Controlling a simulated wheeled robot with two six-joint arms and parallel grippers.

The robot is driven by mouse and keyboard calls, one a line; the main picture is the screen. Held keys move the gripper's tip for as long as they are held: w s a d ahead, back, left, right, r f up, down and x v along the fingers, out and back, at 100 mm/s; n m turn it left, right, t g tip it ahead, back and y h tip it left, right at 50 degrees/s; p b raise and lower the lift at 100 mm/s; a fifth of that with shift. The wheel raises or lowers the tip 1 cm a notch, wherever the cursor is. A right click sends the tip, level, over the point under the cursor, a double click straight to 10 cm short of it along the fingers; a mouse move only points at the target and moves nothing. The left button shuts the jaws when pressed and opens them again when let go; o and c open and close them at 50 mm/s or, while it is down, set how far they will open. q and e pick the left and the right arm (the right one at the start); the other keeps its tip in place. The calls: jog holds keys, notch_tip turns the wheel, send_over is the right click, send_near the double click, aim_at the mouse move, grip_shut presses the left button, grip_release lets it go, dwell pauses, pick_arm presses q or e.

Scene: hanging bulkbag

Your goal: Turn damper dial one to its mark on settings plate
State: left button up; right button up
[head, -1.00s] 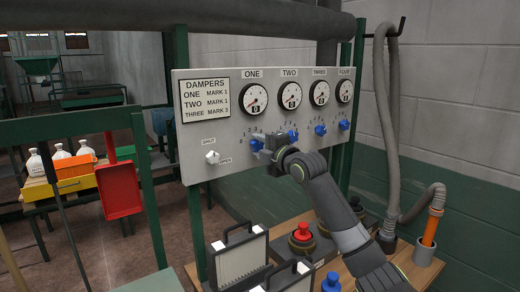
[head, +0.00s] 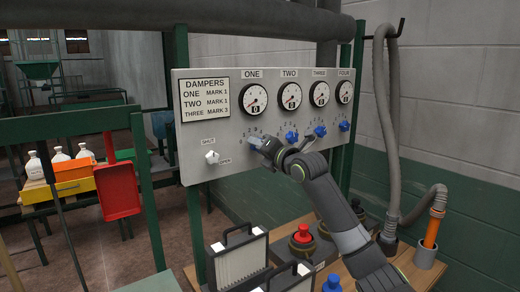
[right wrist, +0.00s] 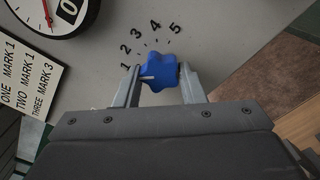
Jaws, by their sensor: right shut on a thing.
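The settings plate (head: 205,100) on the grey panel reads ONE MARK 1, TWO MARK 1, THREE MARK 3. Damper dial one is a blue knob under the gauge labelled ONE (head: 253,98). In the right wrist view the blue knob (right wrist: 159,70) sits between the two fingers of my right gripper (right wrist: 160,80), which is shut on it. Its white pointer line faces left, toward the low end of the scale near the 1; the left finger covers part of the scale there. In the head view my right gripper (head: 262,145) mostly hides this knob. My left gripper is not in view.
Blue dials two (head: 291,137), three (head: 320,131) and four (head: 344,126) are to the right on the panel. A white SHUT/OPEN switch (head: 212,157) is lower left. A red button (head: 302,233) and black-framed filters (head: 240,262) stand below on the bench.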

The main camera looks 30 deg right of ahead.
jog(key=shift+f, duration=0.1)
dwell(0.5)
jog(key=o, duration=1)
jog(key=s+d+b, duration=0.2)
jog(key=s+b, duration=0.3)
jog(key=s, duration=1.2)
jog(key=shift+d+b, duration=0.2)
jog(key=shift+b, duration=0.1)
jog(key=shift+s, duration=0.1)
